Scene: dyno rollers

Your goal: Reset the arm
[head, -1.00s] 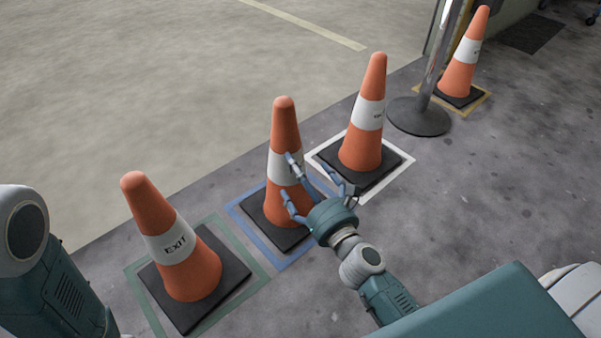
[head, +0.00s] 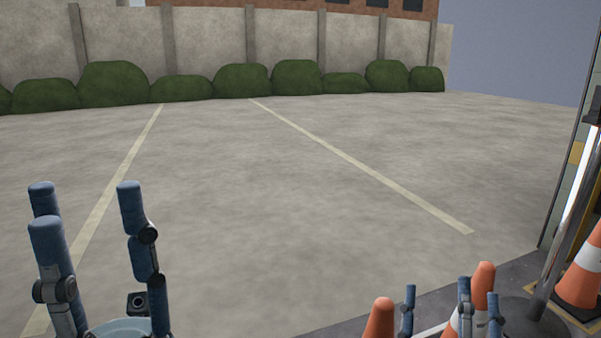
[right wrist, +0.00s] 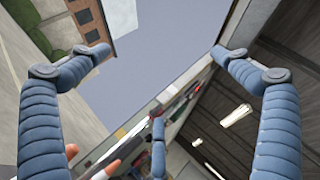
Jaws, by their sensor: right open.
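My left gripper (head: 88,208) stands at the lower left of the head view. Its blue fingers point up and are spread, with nothing between them. My right gripper (head: 452,292) is at the lower right edge, fingers also pointing up, in front of the orange cones. In the right wrist view its fingers (right wrist: 150,75) are wide apart and empty, with sky and building beyond. Most of both arms is below the head view.
An orange cone top (head: 379,319) and a second cone (head: 484,279) show behind the right gripper. A third cone (head: 580,285) stands at the right edge beside a metal post (head: 562,250). The pavement (head: 290,200) ahead is clear up to the bushes (head: 115,84) and wall.

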